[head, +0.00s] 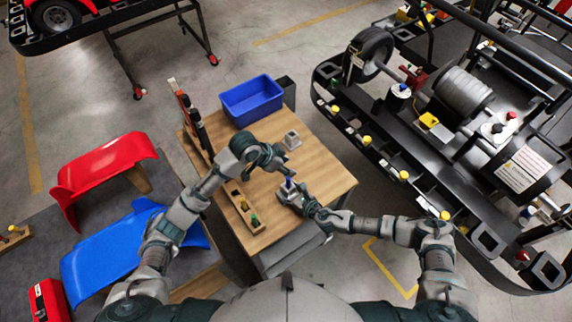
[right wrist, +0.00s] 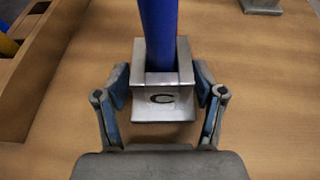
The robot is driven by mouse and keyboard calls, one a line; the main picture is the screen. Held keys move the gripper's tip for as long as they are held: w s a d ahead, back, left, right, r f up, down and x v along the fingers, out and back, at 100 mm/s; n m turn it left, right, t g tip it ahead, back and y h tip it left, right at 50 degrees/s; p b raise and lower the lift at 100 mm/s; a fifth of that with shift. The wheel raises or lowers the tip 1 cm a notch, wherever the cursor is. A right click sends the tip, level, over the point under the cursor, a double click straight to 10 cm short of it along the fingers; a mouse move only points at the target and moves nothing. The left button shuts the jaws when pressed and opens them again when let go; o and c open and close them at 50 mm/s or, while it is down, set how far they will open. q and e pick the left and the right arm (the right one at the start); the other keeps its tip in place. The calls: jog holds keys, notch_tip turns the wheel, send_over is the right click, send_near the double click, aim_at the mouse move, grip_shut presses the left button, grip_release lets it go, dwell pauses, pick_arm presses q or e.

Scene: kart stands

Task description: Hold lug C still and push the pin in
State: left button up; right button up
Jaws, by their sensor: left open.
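Lug C (right wrist: 163,98), a grey metal bracket marked C, stands on the wooden table; it also shows in the head view (head: 287,197). The blue pin (right wrist: 158,35) stands upright at the lug, its lower end between the lug's side walls; how deep it sits is hidden. It shows small in the head view (head: 289,183). My left gripper (head: 281,162) is open and empty, above the table, just behind and left of the pin's top.
A second grey lug (head: 292,139) stands farther back on the table (head: 325,180). A wooden pin holder (head: 236,198) with yellow and green pins lies at the left. A blue bin (head: 252,101) is at the back. The kart frame (head: 375,150) stands right of the table.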

jog(key=shift+s+d+f, duration=0.1)
jog(key=shift+d+f, duration=0.05)
jog(key=shift+f, duration=0.15)
jog(key=v, duration=1.1)
jog(key=shift+d+r, duration=0.1)
jog(key=shift+r, duration=0.1)
jog(key=shift+s+d+r, duration=0.1)
jog(key=shift+s+r, duration=0.05)
jog(key=shift+s, duration=0.1)
